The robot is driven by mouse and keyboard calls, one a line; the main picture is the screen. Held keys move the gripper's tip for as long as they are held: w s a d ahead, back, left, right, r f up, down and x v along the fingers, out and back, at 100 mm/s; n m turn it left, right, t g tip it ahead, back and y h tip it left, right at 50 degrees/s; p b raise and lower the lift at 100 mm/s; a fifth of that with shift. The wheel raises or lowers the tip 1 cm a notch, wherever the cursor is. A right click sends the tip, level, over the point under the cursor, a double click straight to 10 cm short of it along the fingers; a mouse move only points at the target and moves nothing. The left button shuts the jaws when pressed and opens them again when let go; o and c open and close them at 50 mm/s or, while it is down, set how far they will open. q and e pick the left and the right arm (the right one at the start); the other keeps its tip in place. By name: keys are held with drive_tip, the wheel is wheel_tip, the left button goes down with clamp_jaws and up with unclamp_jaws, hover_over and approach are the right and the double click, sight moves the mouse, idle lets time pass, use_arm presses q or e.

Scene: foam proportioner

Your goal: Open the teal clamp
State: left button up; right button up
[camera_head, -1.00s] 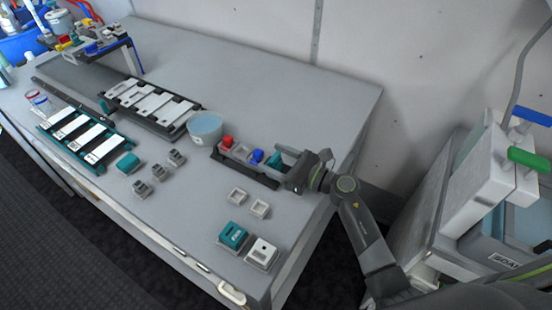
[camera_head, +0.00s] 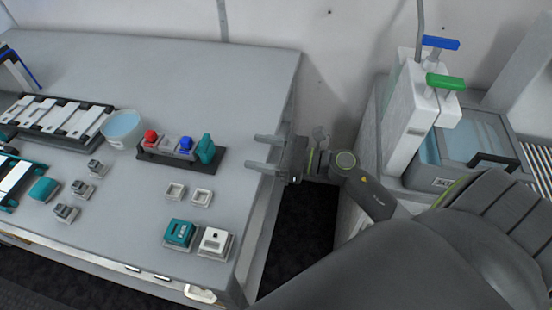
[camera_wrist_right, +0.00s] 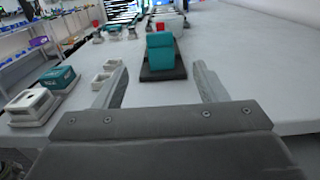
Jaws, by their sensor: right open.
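The teal clamp (camera_head: 205,149) stands at the right end of a black base holding a red and a blue piece, near the table's right edge. In the right wrist view the teal clamp (camera_wrist_right: 160,50) is straight ahead, between the lines of the two fingers and beyond their tips. My right gripper (camera_head: 258,152) is open and empty, just right of the clamp, with its fingers pointing left toward it and a gap between. It also shows in the right wrist view (camera_wrist_right: 160,80). My left gripper is not in view.
The red piece (camera_head: 150,137) and the blue piece (camera_head: 186,144) stand left of the clamp. A bowl of blue liquid (camera_head: 122,127) is farther left. A teal block (camera_head: 180,233) and a white block (camera_head: 214,242) sit near the front edge. The table behind the clamp is clear.

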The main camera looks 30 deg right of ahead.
drive_tip(key=b+v, duration=0.1)
drive_tip(key=v, duration=0.2)
drive_tip(key=shift+s+d, duration=0.2)
drive_tip(key=shift+s, duration=0.05)
drive_tip(key=shift+r, duration=0.1)
idle(0.3)
